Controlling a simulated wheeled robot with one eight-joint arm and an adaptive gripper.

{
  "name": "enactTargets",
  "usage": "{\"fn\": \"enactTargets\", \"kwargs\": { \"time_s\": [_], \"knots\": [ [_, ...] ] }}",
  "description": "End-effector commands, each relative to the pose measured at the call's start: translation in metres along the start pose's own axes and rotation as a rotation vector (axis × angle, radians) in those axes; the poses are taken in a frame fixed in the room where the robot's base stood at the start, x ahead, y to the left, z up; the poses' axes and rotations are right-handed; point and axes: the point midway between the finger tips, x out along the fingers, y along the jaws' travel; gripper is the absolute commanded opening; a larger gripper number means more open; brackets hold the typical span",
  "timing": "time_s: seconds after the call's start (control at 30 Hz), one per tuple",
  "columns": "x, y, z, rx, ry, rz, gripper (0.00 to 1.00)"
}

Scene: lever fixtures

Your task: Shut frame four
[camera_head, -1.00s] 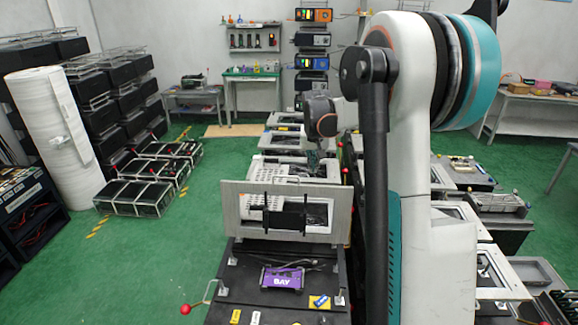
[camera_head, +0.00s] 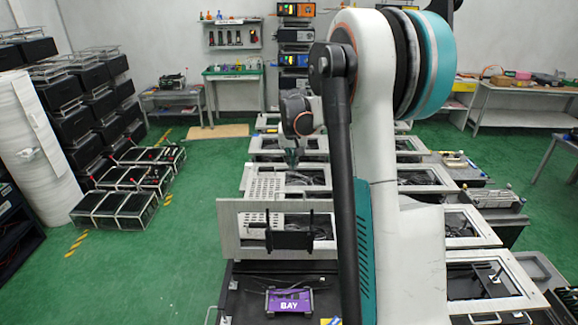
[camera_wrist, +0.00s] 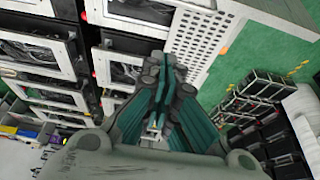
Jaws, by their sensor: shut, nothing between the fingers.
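Several light grey lever frames stand in rows, and I cannot read which one is frame four. The nearest frame on the left stands raised (camera_head: 228,235), with a black bracket (camera_head: 290,240) across its window. Behind it lies a frame with a perforated panel (camera_head: 262,187); a perforated panel also shows in the wrist view (camera_wrist: 198,45). My gripper (camera_head: 292,160) is over the far part of the left row, close to the perforated frame in the picture. In the wrist view my gripper (camera_wrist: 165,68) is shut and empty, left of and below the panel. Contact is not visible.
A right-hand row of frames (camera_head: 465,228) stands beyond my arm, which hides part of the middle. A purple BAY unit (camera_head: 289,301) sits in front of the raised frame. Black crates (camera_head: 115,210) stand on the left. Green floor between is clear.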

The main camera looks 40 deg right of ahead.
Motion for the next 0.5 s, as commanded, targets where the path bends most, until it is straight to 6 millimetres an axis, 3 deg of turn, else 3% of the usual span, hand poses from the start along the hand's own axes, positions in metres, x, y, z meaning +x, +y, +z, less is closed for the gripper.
{"fn": "enactTargets", "kwargs": {
  "time_s": [0.5],
  "knots": [
    [0.088, 0.000, 0.000, 0.000, 0.000, 0.000, 0.00]
  ]
}}
